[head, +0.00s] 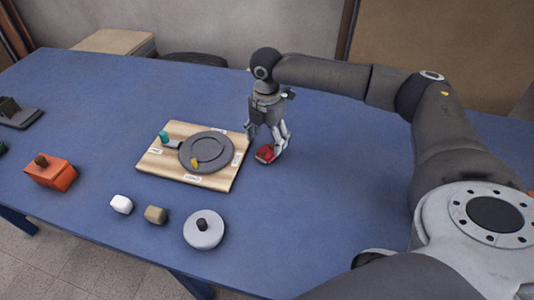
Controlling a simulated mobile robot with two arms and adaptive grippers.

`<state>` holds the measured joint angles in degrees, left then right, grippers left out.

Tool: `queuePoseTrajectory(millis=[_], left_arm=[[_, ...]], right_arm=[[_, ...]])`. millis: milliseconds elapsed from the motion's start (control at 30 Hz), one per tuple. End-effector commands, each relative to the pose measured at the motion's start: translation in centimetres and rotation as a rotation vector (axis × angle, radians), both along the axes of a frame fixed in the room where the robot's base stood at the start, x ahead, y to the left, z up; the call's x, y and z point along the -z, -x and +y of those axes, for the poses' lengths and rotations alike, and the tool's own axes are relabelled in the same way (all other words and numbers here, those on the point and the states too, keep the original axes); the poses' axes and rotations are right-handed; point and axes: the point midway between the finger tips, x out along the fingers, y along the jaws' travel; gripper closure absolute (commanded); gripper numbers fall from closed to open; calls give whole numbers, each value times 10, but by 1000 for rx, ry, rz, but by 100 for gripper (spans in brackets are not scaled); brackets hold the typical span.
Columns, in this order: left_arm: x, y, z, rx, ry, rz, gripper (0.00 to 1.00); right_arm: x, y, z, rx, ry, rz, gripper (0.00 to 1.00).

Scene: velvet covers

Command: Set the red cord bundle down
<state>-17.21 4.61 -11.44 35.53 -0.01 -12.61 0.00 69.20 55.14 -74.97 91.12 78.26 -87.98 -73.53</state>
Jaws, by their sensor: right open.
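The red cord bundle (266,153) is at the right side of the wooden board, at the level of the blue table top. My right gripper (268,144) is directly over it, pointing down, with its jaws open. The fingertips are close around or beside the bundle; I cannot tell whether they touch it. Part of the bundle is hidden by a finger. My left gripper is not in view.
A wooden board (223,182) with a round grey plate (208,152) lies left of the gripper. A white block (121,204), a tan block (155,214), a knobbed grey disc (204,236) and an orange box (50,173) stand nearer the front. The table (330,210) is clear to the right.

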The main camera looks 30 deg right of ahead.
Motion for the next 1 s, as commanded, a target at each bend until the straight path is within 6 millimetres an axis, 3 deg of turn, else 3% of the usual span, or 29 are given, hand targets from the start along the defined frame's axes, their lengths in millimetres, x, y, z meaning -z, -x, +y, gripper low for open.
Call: queuePoseTrajectory(millis=[300, 600, 900, 1000], left_arm=[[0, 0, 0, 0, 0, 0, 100], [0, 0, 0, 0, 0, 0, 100], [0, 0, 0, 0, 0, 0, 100], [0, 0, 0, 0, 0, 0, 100]], right_arm=[[44, 0, -2, 0, 2, 2, 29], [48, 0, -2, 0, 1, 0, 30], [48, 0, -2, 0, 1, 0, 68], [48, 0, -2, 1, 1, 0, 73]])
